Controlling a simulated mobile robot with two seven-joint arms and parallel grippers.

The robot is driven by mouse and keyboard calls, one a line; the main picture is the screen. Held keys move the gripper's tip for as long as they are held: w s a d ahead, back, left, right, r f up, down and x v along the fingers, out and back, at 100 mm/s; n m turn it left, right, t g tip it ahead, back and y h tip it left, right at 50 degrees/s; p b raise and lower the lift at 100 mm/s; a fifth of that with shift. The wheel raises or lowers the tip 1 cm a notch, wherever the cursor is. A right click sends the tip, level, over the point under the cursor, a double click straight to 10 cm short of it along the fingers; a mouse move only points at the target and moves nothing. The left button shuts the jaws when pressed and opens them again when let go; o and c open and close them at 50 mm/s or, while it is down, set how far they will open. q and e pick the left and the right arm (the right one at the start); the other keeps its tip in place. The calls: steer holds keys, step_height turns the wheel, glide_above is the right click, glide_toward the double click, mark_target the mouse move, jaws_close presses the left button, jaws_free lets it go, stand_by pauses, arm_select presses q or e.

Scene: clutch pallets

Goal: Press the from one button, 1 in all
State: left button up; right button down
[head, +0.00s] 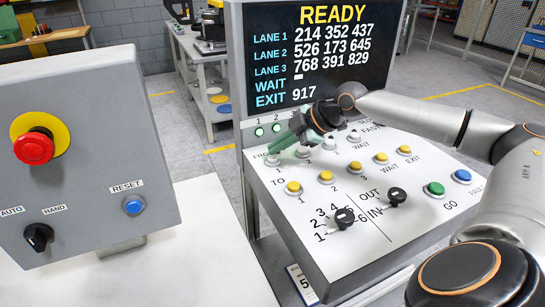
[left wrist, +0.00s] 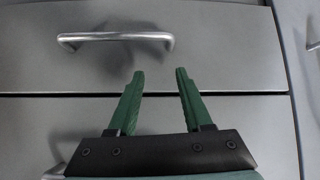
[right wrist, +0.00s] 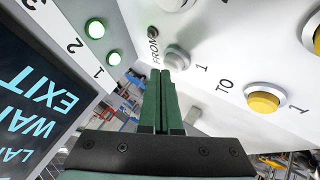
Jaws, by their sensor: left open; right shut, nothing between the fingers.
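The white from one button (right wrist: 177,57) sits on the sloping panel beside the label FROM and the number 1. It also shows in the head view (head: 272,161), partly hidden by my fingers. My right gripper (right wrist: 162,76) is shut and empty, its green fingertips just short of or at the button's edge; I cannot tell whether they touch. In the head view this gripper (head: 273,150) reaches in from the right over the from row. My left gripper (left wrist: 160,74) is open and empty in front of grey drawers, outside the head view.
The display (head: 318,50) reads READY above the panel. Yellow TO buttons (head: 293,188), two black knobs (head: 344,219) and the green GO button (head: 434,189) lie nearby. A grey box with a red stop button (head: 34,147) stands left. A drawer handle (left wrist: 115,38) is ahead of my left gripper.

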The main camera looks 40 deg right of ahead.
mark_target(277, 157)
steer(key=shift+f, duration=0.55)
stand_by(0.4)
stand_by(0.4)
steer(key=shift+r+p, duration=0.65)
steer(key=shift+r, duration=0.3)
steer(key=shift+r, duration=0.1)
step_height(277, 157, up, 5)
steer(key=p, duration=0.4)
steer(key=shift+p, duration=0.4)
